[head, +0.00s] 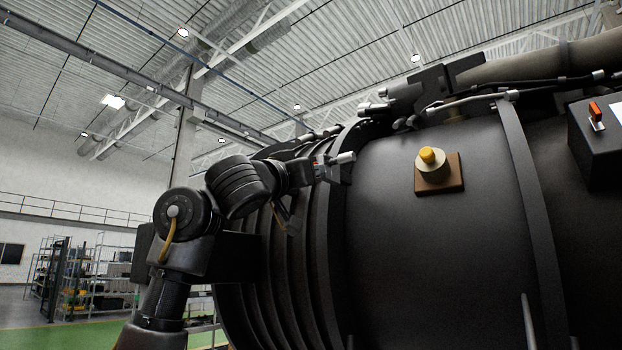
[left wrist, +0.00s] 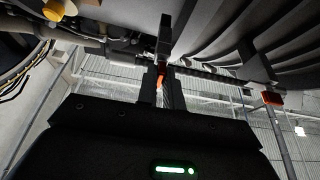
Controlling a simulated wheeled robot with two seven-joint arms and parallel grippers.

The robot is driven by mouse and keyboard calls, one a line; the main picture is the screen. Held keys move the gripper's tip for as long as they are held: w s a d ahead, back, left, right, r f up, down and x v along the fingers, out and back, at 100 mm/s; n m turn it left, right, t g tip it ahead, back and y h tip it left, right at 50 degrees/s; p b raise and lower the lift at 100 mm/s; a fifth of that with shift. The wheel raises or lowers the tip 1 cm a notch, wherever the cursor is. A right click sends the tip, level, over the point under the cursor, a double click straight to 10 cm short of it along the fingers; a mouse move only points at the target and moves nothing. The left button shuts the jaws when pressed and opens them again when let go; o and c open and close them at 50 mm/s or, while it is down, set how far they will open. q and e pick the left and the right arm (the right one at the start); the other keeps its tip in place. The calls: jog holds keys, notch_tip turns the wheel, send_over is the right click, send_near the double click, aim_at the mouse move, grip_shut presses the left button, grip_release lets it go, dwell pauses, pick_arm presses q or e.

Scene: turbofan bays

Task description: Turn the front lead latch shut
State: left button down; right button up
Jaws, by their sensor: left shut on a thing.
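My left gripper (head: 335,166) reaches over to the front rim of the dark engine casing (head: 430,230) in the head view. In the left wrist view its two fingers (left wrist: 163,88) are closed on a small orange-red piece, which I take to be the handle of the front lead latch (left wrist: 160,78). A dark bar stands just beyond the fingertips. The fingers hide most of the latch, so I cannot tell its angle. In the head view the latch is too small and covered to make out. My right gripper is in neither view.
A yellow-topped knob (head: 430,158) sits on a brown plate on the casing. A dark box (head: 598,140) with an orange lever (head: 595,110) is at the far right. Another orange-red piece (left wrist: 271,98) shows in the left wrist view. Pipes run above the casing.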

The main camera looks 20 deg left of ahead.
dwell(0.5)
pick_arm(q)
jog(key=c, duration=1.5)
grip_release()
jog(key=shift+c, duration=0.2)
jog(key=b+v, duration=0.7)
jog(key=v, duration=0.4)
